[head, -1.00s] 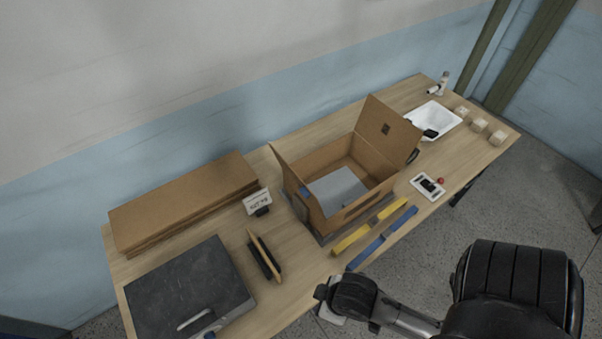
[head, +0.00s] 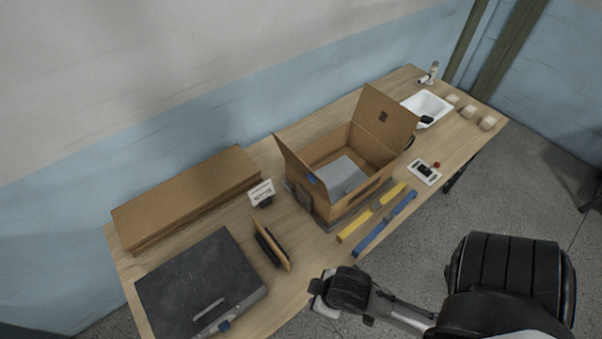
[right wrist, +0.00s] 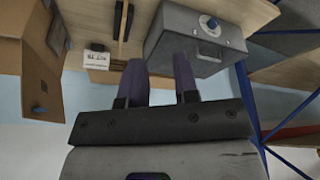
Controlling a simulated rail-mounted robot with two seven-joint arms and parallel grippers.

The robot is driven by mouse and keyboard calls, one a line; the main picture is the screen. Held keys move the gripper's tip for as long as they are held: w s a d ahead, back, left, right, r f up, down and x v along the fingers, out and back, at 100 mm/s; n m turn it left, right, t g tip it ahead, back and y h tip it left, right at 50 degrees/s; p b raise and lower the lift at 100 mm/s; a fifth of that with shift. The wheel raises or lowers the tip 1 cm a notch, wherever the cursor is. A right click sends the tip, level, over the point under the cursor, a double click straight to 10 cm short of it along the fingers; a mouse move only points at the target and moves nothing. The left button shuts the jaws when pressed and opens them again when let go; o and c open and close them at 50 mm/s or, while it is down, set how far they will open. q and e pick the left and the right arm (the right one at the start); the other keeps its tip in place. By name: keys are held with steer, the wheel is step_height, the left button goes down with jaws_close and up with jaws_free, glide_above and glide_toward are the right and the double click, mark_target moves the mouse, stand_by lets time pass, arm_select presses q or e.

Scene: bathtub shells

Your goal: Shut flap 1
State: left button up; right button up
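An open cardboard box (head: 352,205) stands mid-table with a grey block (head: 342,176) inside. Its left flap (head: 292,160) stands up and leans outward, with a blue spot on it. Its right flap (head: 388,118) also stands up, with a dark square mark. I cannot read which is flap 1. The box also shows at the left of the right wrist view (right wrist: 38,65). My right gripper (right wrist: 160,78) is open and empty, its two fingers apart; in the head view my right arm ends near the table's front edge, apart from the box. My left gripper is not in view.
A dark grey case (head: 200,285), a small sign (head: 261,192) and an upright brown-and-black piece (head: 272,246) are left of the box. Flat cardboard (head: 185,195) lies behind. Yellow (head: 371,213) and blue (head: 385,223) bars lie in front. A white tray (head: 428,106) is right.

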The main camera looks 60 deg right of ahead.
steer(key=w+t+b, duration=0.1)
steer(key=w+b, duration=0.2)
steer(key=w, duration=0.3)
steer(key=w+t+b, duration=0.2)
steer(key=w+b, duration=0.2)
steer(key=w, duration=0.2)
steer(key=w+m+t+b, duration=0.1)
steer(key=w+t+b, duration=0.1)
steer(key=w+b, duration=0.2)
steer(key=shift+w+r, duration=0.2)
steer(key=shift+w, duration=1.4)
jaws_close()
steer(key=w+d+f+m+h+b, duration=0.25)
steer(key=w+d+b, duration=0.25)
steer(key=w, duration=0.4)
steer(key=m+g+h+b, duration=0.2)
steer(key=m+g+h, duration=0.1)
steer(key=g+h, duration=1.35)
glide_toward(310, 180)
steer(key=shift+h, duration=0.4)
steer(key=p+x, duration=0.4)
steer(key=x, duration=0.1)
steer(key=p+x, duration=0.2)
steer(key=shift+s+d+f, duration=0.15)
steer(key=shift+d+f, duration=0.1)
